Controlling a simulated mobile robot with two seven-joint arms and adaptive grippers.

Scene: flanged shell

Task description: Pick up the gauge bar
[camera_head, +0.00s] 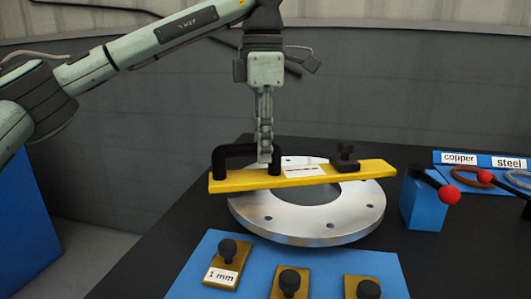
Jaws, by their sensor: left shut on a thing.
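The gauge bar (345,174) is a long yellow bar with a black handle (228,152) at its left, a white label in the middle and a black knob near its right. It lies across the grey metal flange (310,228), or just above it; I cannot tell whether they touch. My left gripper (265,157) points straight down at the handle and is shut on it. The fingers hide part of the handle. My right gripper is not in view.
A blue board (190,277) with several small knobbed plates, one labelled 1 mm, lies in front. At right stand a blue block (423,205) with a red-balled lever and a blue board (470,158) labelled copper and steel, holding rings. The black table (165,243) is bare at left.

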